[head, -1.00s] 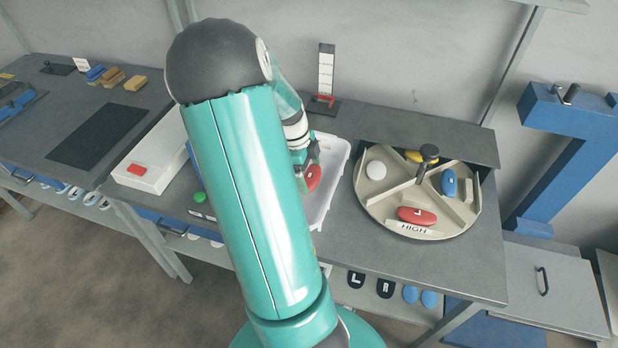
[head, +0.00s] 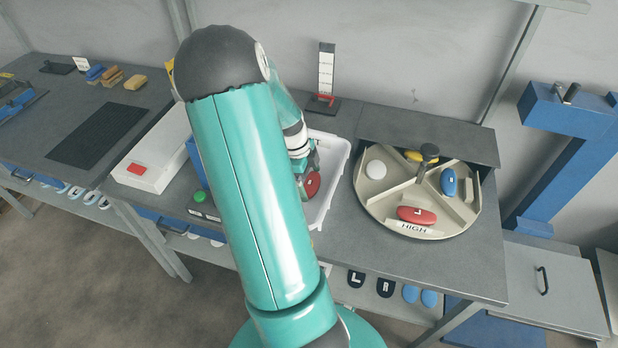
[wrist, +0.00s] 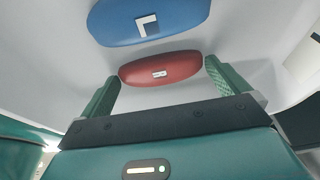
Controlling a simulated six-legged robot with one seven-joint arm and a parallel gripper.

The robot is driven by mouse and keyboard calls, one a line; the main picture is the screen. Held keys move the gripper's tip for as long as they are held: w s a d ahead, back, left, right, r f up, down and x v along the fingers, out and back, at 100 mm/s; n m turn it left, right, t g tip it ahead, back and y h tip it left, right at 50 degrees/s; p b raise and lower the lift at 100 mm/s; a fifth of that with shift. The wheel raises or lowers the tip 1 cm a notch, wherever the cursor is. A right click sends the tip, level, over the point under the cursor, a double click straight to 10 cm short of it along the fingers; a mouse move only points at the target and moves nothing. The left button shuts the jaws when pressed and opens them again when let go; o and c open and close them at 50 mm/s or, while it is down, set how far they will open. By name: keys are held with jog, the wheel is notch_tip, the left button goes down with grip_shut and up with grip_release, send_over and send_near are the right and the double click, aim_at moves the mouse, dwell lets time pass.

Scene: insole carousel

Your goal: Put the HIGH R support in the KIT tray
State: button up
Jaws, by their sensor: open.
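A red support (head: 313,185) lies in the white tray (head: 338,178) right of my arm. The wrist view shows the red support (wrist: 160,69) between the two green fingers of my gripper (wrist: 162,78), which are apart with gaps visible at its ends. Its small label is too blurred to read there. A blue support (wrist: 150,20) marked L lies beyond it on the white tray floor; my arm hides it in the head view. In the head view my gripper (head: 308,163) is low over the tray, partly hidden.
The carousel (head: 372,205) at right holds a red L support (head: 417,215) behind its HIGH label, a blue support (head: 449,182), a yellow one and a round white piece. A white box with a red button (head: 136,169) and a green button (head: 200,196) are left of my arm.

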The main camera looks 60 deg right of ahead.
jog(key=v, duration=1.2)
jog(key=shift+r, duration=0.25)
jog(key=shift+s, duration=0.15)
